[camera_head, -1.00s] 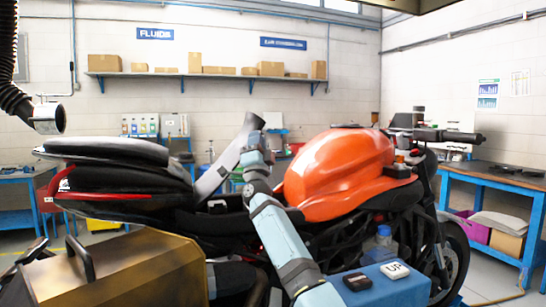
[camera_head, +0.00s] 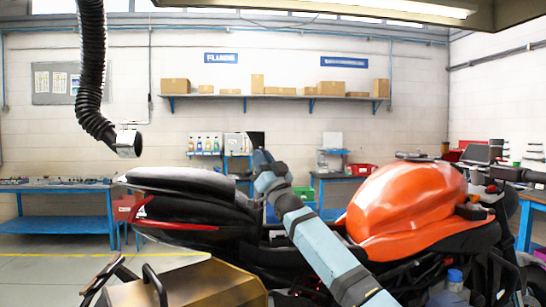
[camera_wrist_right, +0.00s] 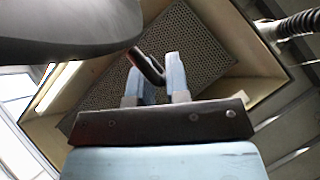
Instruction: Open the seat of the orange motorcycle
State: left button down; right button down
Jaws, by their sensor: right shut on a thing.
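The motorcycle has a glossy orange tank (camera_head: 405,205) at the right of the head view and a black seat (camera_head: 180,180) over the dark tail at the left. My right gripper (camera_head: 262,160) is raised just right of the seat's front end, above the frame between seat and tank. In the right wrist view, its blue fingers (camera_wrist_right: 155,82) are shut on a slim black bent part (camera_wrist_right: 147,66). What that part joins is unclear. A large dark rounded surface (camera_wrist_right: 65,28) fills the upper left there, possibly the seat. My left gripper is not in view.
A tan case (camera_head: 190,288) with dark handles stands in front of the motorcycle. A black extraction hose (camera_head: 92,80) hangs at the left. Blue benches (camera_head: 70,220) and a shelf with boxes (camera_head: 270,97) line the back wall. A ceiling lamp (camera_head: 400,8) is overhead.

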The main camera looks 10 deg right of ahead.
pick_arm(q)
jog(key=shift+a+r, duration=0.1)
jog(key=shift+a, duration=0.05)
pick_arm(e)
jog(key=shift+a+r, duration=0.2)
jog(key=c, duration=1.2)
grip_release()
jog(key=shift+f, duration=0.1)
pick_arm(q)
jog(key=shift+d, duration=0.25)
pick_arm(e)
jog(key=shift+f, duration=0.15)
